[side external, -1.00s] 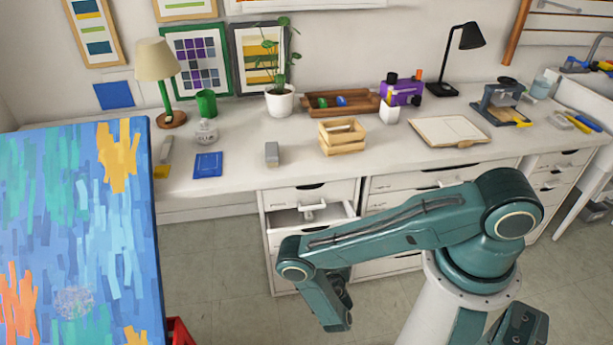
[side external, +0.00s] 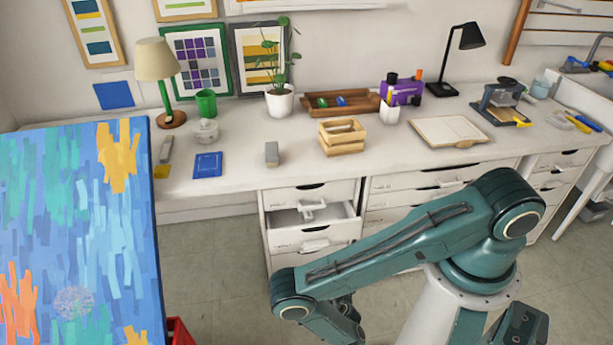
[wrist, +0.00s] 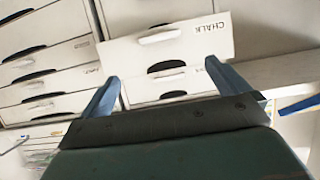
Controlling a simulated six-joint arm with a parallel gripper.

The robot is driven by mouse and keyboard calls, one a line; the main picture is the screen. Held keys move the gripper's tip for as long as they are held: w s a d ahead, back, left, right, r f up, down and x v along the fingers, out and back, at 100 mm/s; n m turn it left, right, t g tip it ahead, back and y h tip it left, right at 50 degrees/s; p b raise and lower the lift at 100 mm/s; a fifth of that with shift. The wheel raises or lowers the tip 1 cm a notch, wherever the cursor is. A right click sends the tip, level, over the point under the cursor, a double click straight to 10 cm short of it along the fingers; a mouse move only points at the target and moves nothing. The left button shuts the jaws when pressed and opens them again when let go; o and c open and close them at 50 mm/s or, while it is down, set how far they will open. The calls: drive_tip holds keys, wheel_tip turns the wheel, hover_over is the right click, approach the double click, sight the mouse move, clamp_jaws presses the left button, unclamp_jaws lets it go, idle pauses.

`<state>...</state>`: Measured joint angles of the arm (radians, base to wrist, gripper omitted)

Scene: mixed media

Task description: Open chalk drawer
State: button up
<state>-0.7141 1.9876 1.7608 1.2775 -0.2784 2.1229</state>
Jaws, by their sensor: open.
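The chalk drawer (wrist: 170,45) shows in the wrist view, its white front marked CHALK beside a pale bar handle (wrist: 160,36). In the side view, a drawer (side external: 338,232) in the left cabinet stands partly pulled out, with its inside showing and a small white object (side external: 312,208) in it. Its label cannot be read there. My gripper (wrist: 162,72) is open and empty, its two blue-grey fingers spread below the chalk drawer's front in the picture, apart from the handle. In the side view, my forearm hides most of the gripper.
More closed drawers (wrist: 45,85) with dark slots lie left in the wrist view. The desk top (side external: 230,175) above holds a wooden crate (side external: 342,147) and a grey block (side external: 271,154). A large painted canvas (side external: 80,230) stands at left. Floor between canvas and cabinet is free.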

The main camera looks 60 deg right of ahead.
drive_tip(key=shift+d, duration=0.1)
wheel_tip(320, 180, up, 9)
drive_tip(key=g+y, duration=0.6)
hover_over(316, 245)
drive_tip(key=s+a, duration=0.4)
drive_tip(key=shift+s+f, duration=0.15)
drive_tip(key=shift+s, duration=0.05)
drive_tip(key=shift+f, duration=0.15)
drive_tip(key=shift+x, duration=6.75)
drive_tip(key=shift+s+a+f, duration=0.1)
drive_tip(key=shift+a, duration=0.05)
drive_tip(key=shift+c, duration=0.4)
